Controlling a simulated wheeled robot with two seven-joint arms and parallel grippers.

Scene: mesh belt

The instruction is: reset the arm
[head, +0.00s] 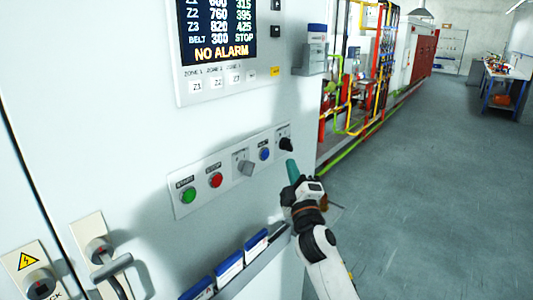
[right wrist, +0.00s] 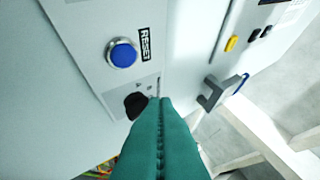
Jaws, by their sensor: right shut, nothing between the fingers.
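My right arm reaches in from the lower right of the head view. Its gripper (head: 291,165) has teal fingers pressed together with nothing between them. The fingertips are just below the black knob (head: 286,144) at the right end of the control strip; I cannot tell whether they touch it. In the right wrist view the shut fingers (right wrist: 160,103) point up at the panel, beside the black knob (right wrist: 135,104). The blue button (right wrist: 122,53) labelled RESET is above and left of them. My left gripper is not in view.
The control strip also holds a green button (head: 188,195), a red button (head: 216,180) and a grey switch (head: 245,168). A display (head: 218,30) above reads NO ALARM. A rack of blue-and-white binders (head: 229,266) is below. Open floor (head: 430,160) lies to the right.

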